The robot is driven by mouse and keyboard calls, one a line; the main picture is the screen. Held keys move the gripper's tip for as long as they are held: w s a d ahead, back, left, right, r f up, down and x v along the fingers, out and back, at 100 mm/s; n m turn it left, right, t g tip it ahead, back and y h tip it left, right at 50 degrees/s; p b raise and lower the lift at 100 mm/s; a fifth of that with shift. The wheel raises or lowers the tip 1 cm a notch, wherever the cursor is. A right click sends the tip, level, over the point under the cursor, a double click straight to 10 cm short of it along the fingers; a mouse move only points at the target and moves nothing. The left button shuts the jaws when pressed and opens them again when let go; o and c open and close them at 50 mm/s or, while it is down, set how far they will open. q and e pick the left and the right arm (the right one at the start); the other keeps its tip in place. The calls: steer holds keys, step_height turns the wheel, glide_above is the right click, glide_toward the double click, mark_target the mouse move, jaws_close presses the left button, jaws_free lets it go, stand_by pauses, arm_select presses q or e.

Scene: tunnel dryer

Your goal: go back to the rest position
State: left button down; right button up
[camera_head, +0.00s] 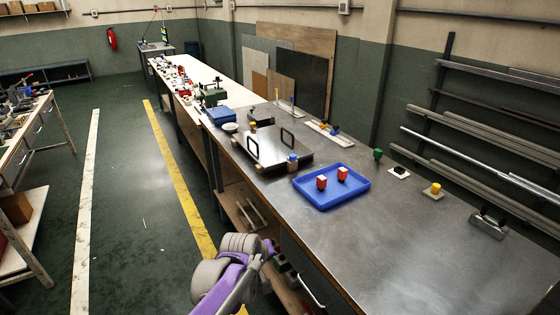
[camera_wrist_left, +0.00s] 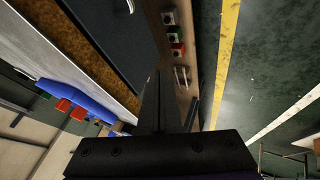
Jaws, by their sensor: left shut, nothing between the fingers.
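My left gripper (camera_wrist_left: 158,85) shows as dark fingers in the left wrist view, shut with nothing between them. The gripper is hard to make out there. My right gripper is in neither view.
The metal workbench (camera_head: 420,255) fills the right. It bears a blue tray (camera_head: 330,200) with two red blocks (camera_head: 342,174), a metal plate with black handles (camera_head: 283,152) and small parts. Metal bars (camera_head: 480,130) line the right wall. The floor aisle (camera_head: 130,190) at left is clear.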

arm_select(q)
steer(key=s+a+r+m+y+p, duration=0.1)
steer(key=s+a+r+p, duration=0.1)
steer(key=s, duration=0.8)
steer(key=s+a+r+m+g+p, duration=0.1)
steer(key=s+a+p, duration=0.4)
steer(key=s, duration=0.5)
steer(key=s+a+r+m+y+p, duration=0.1)
steer(key=s+a+r+m+p, duration=0.2)
steer(key=s, duration=0.7)
steer(key=a+r+p, duration=0.1)
steer(key=a+r, duration=0.1)
steer(key=a, duration=0.1)
steer(key=shift+a+r+g+y, duration=0.15)
steer(key=shift+a+g+y, duration=0.1)
steer(key=shift+g+y, duration=0.05)
